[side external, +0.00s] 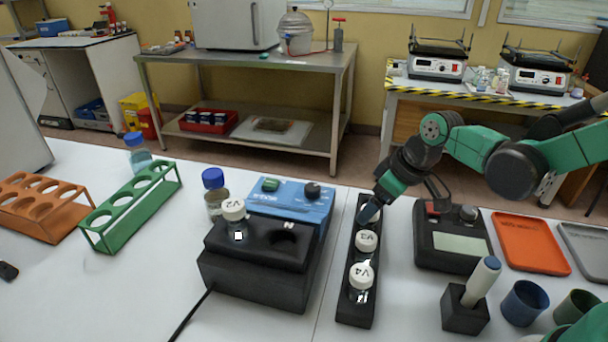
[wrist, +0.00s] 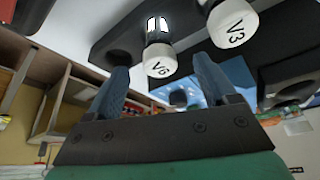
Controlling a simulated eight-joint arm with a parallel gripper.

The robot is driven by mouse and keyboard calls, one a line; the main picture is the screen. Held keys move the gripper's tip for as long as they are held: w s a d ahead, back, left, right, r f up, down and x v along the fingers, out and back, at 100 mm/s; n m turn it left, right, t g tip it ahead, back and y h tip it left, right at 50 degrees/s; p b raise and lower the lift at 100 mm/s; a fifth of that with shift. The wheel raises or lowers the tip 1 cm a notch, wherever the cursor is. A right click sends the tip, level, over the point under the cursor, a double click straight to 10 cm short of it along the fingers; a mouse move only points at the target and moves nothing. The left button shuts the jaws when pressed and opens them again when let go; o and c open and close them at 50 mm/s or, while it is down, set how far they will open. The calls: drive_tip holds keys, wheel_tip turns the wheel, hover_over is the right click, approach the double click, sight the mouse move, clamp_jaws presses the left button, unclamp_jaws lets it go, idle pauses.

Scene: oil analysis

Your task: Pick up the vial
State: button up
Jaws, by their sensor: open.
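Several clear vials with white caps are in view. The vials labelled V3 (side external: 366,242) and V4 (side external: 360,276) stand in the long black rack (side external: 354,312). Another, marked V2 (side external: 234,209), stands in the black block of the blue device. My gripper (side external: 369,213) is at the rack's far end, pointing down. In the wrist view, its open blue fingers (wrist: 162,78) are on either side of a vial capped V6 (wrist: 159,60), with gaps showing; the side view hides that vial. The vial V3 (wrist: 232,24) is just right of the right finger.
The blue device (side external: 290,204) with its black block (side external: 255,275) stands left of the rack. A black instrument (side external: 450,240) is close on the right. A pen-like tool (side external: 482,282) stands in a black holder (side external: 464,312). Green (side external: 130,207) and orange (side external: 40,207) racks are at left.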

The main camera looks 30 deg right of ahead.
sight(368, 224)
drive_tip(key=shift+x, duration=1.75)
clamp_jaws()
